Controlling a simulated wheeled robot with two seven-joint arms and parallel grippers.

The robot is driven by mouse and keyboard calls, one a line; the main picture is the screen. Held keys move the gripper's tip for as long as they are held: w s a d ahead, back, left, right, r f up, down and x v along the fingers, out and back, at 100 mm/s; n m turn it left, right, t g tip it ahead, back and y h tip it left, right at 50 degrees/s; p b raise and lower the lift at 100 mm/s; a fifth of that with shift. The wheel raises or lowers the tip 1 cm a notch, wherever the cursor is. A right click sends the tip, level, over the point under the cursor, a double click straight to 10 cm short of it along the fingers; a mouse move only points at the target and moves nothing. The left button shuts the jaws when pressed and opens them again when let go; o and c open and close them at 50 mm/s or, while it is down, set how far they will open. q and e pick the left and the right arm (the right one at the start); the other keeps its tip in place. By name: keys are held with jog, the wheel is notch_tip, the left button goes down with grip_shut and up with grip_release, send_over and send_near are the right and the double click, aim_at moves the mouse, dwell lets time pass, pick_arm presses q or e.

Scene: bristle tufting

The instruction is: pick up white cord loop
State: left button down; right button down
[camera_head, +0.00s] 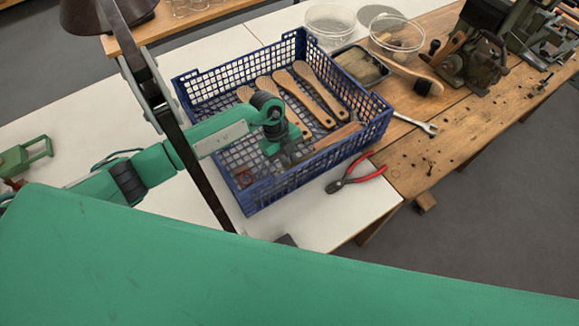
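I cannot make out a white cord loop anywhere in the head view. My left gripper (285,158) reaches in from the left and points down into the blue mesh crate (222,74). Its fingers are small and dark against the mesh, so I cannot tell whether they are open or shut, or hold anything. Several wooden brush bodies (318,92) lie in the crate behind and beside the gripper. A small reddish ring (245,178) shows at the crate's near left corner. My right gripper is not in view.
Red-handled pliers (358,179) lie right of the crate on the white table (330,222). A dark tray (361,66), a wrench (416,123), a brush (410,74) and clear bowls (397,35) stand beyond. A dark lamp post (196,172) rises close to my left arm.

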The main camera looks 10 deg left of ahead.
pick_arm(q)
notch_tip(320, 180, up, 17)
jog(key=b, duration=0.3)
jog(key=shift+f, duration=0.1)
dwell(0.4)
